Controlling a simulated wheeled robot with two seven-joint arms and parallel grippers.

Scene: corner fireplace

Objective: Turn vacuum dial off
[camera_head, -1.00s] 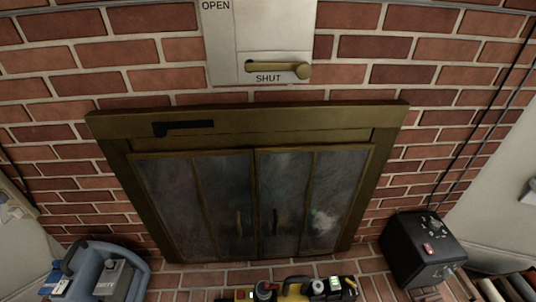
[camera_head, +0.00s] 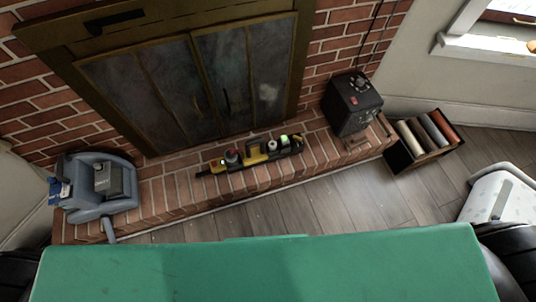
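No single thing is plainly marked as the vacuum. A black box (camera_head: 352,104) with a red switch (camera_head: 359,82) and small knobs on top stands at the right end of the brick hearth, with cords running up the wall behind it. A blue-grey machine (camera_head: 98,188) with a handle and a grey tank stands at the hearth's left end. The knobs are too small to read their settings. Neither of my grippers is in view.
A yellow-and-black tool tray (camera_head: 256,158) lies mid-hearth before the shut glass fireplace doors (camera_head: 225,80). A crate of rolls (camera_head: 424,140) stands on the floor at right. A white bin (camera_head: 503,196) is at the right edge. Wooden floor (camera_head: 330,200) before the hearth is clear.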

